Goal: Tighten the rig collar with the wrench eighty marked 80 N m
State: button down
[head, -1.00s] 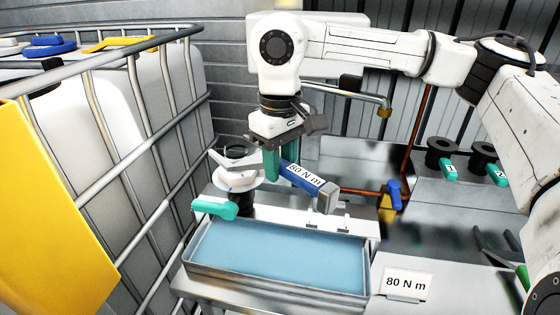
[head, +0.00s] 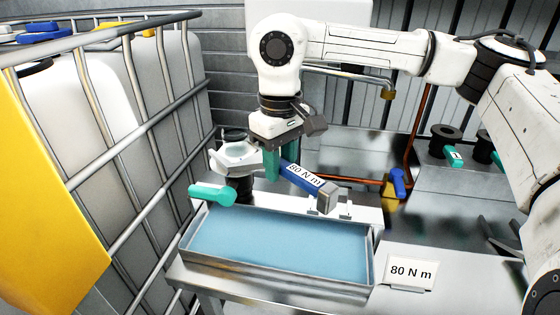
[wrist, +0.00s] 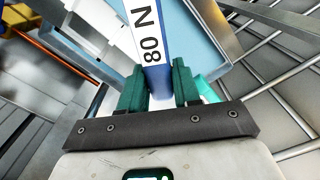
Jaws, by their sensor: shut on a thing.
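My gripper (head: 281,168) has green fingers and is shut on the blue handle of the wrench eighty (head: 301,175), labelled "80 N m". The handle slants down to the right and ends in a grey block. In the wrist view the fingers (wrist: 158,84) clasp the blue handle (wrist: 153,42) from both sides.
A tray with a blue surface (head: 188,243) stands in front of the collar. An "80 N m" sign (head: 411,271) stands to its right. A caged white tank (head: 85,140) fills the left. Black fittings with teal numbered levers (head: 453,156) stand at the right.

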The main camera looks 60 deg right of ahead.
jog(key=shift+f, duration=0.15)
dwell(0.3)
jog(key=shift+f+b, duration=0.85)
jog(key=shift+a, duration=0.1)
jog(key=shift+w+a+m+b, duration=0.2)
jog(key=shift+a+m+b, duration=0.05)
jog(key=shift+a+m, duration=0.25)
jog(key=shift+w+a+m+b, duration=0.15)
jog(key=shift+a+m+b, duration=0.1)
jog(key=shift+a+m, duration=0.2)
jog(key=shift+a, duration=0.15)
jog(key=shift+w+a+m+b, duration=0.5)
jog(key=shift+a+m, duration=0.35)
jog(key=shift+a, duration=0.05)
